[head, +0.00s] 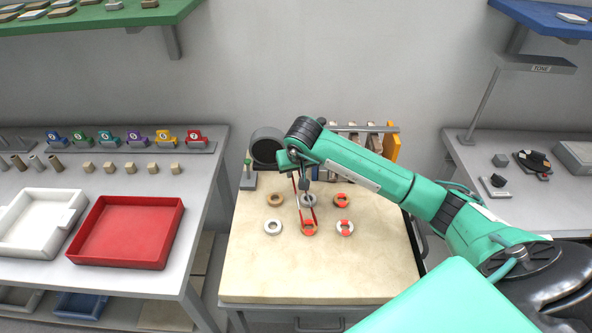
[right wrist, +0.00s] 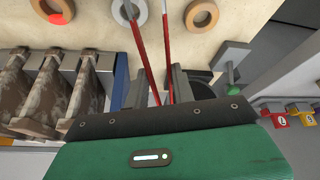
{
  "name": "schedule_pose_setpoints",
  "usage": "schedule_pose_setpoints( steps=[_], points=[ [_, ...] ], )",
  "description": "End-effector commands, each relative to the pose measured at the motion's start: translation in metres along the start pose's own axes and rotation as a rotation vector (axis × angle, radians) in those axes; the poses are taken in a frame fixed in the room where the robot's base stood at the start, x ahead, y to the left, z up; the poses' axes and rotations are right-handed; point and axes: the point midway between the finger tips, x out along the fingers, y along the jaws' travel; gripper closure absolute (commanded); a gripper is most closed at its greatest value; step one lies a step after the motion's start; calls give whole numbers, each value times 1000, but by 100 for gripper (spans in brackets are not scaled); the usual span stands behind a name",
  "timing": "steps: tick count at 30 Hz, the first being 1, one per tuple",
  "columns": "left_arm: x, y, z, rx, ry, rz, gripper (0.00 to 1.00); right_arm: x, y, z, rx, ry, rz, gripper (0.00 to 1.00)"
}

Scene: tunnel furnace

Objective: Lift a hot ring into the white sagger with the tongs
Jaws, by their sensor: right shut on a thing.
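My right gripper (head: 304,181) is shut on the tongs (head: 298,200), whose two thin red arms reach over the pale bench top. The gripper also shows in the right wrist view (right wrist: 160,92), with the spread tong arms (right wrist: 143,55) running out past the top edge. Several rings lie in two rows. A grey ring (head: 308,200) and a tan ring with red patches (head: 309,233) lie by the tongs. Two more rings with red patches (head: 342,206) (head: 344,233) lie to their right. A white open tray (head: 66,235), apparently the white sagger, stands far left. My left gripper is out of view.
A red tray (head: 119,262) stands beside the white one. A tan ring (head: 275,193) and a pale ring (head: 273,234) lie left of the tongs. A rack (head: 372,129) of hanging pieces stands behind the rings. The front of the bench top (head: 300,275) is clear.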

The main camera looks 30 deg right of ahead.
Motion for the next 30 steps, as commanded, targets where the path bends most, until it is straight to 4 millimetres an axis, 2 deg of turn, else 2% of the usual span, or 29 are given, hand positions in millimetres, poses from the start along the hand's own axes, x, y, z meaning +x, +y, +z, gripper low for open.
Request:
schedule_pose_setpoints(
  steps=[1, 3, 13, 30],
  points=[
    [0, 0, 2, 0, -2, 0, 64, 0, 0, 0, 0, 0, 0, 89],
    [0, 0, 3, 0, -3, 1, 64, 0, 0, 0, 0, 0, 0, 100],
    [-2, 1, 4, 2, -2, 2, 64, -2, 0, -1, 0, 1, 0, 100],
    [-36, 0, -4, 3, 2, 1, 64, -64, 2, -28, 0, 1, 1, 100]
  ],
)
